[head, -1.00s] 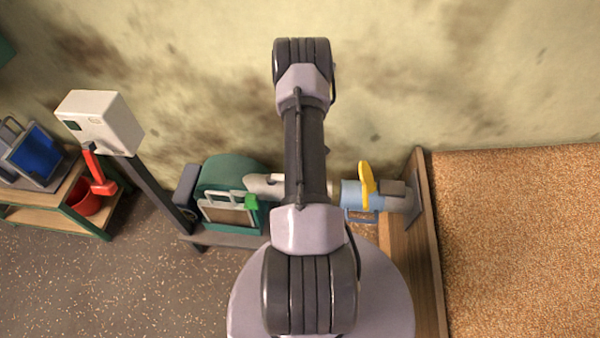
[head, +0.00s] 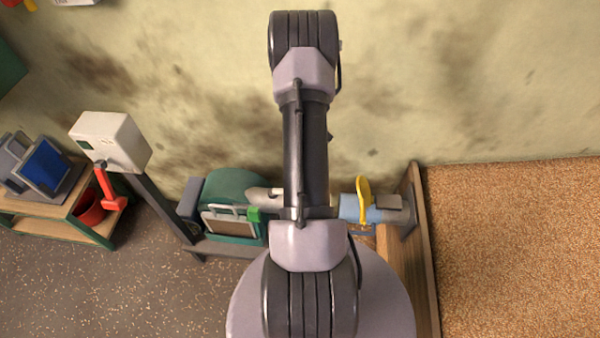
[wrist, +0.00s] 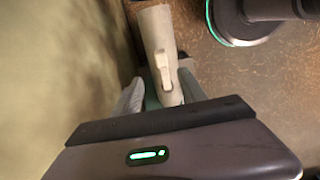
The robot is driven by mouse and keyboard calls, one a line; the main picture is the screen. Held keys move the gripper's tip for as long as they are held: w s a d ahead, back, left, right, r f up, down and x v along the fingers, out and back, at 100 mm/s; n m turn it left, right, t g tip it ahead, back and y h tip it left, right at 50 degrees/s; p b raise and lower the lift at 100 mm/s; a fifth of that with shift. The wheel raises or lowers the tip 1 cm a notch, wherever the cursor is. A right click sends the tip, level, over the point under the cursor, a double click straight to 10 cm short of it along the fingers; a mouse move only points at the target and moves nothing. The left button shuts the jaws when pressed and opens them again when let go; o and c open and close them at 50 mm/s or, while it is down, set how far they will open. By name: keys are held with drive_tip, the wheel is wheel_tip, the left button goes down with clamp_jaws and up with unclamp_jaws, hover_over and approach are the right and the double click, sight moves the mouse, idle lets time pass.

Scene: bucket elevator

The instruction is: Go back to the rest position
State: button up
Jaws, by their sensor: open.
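My gripper (wrist: 160,78) shows in the wrist view, with its two grey fingers apart, one on each side of a pale pipe (wrist: 158,35). The pipe has a small raised light piece on it. Whether the fingers touch the pipe I cannot tell. Nothing is seen clamped between them. In the head view my arm stands up the middle, and my gripper is hidden from that view. The pale pipe (head: 262,197) shows there partly, behind my arm.
A green machine housing (head: 228,190) stands left of my arm. A blue pipe section (head: 352,209) with a yellow handle (head: 363,190) is to the right, beside a wooden-walled grain bin (head: 515,255). A white box (head: 108,140) with a red lever (head: 110,190) stands left. Floor is clear at lower left.

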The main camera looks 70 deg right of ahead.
wheel_tip(320, 180, up, 4)
drive_tip(key=shift+f+p, duration=0.2)
drive_tip(key=shift+p, duration=0.1)
drive_tip(key=w+a+r+m+t+h, duration=0.1)
drive_tip(key=w+a+r, duration=0.5)
drive_tip(key=r, duration=0.3)
drive_tip(key=w+a+r+m+t, duration=0.1)
drive_tip(key=w+a+r+m, duration=0.1)
drive_tip(key=w+a+r, duration=0.6)
drive_tip(key=a+r+m+t, duration=0.1)
drive_tip(key=a+r+m, duration=0.1)
drive_tip(key=a+r, duration=0.95)
drive_tip(key=s+a+r+m+t+y, duration=0.1)
drive_tip(key=s+a+r, duration=0.1)
drive_tip(key=a, duration=0.5)
drive_tip(key=s+a+r+m+t+y, duration=0.1)
drive_tip(key=s+a+r, duration=0.1)
drive_tip(key=s+a, duration=0.3)
drive_tip(key=s+a+r+m+y, duration=0.1)
drive_tip(key=s+a, duration=0.3)
drive_tip(key=a, duration=0.5)
drive_tip(key=shift+s+r+t, duration=0.25)
drive_tip(key=shift+r+t, duration=0.15)
drive_tip(key=shift+r, duration=0.45)
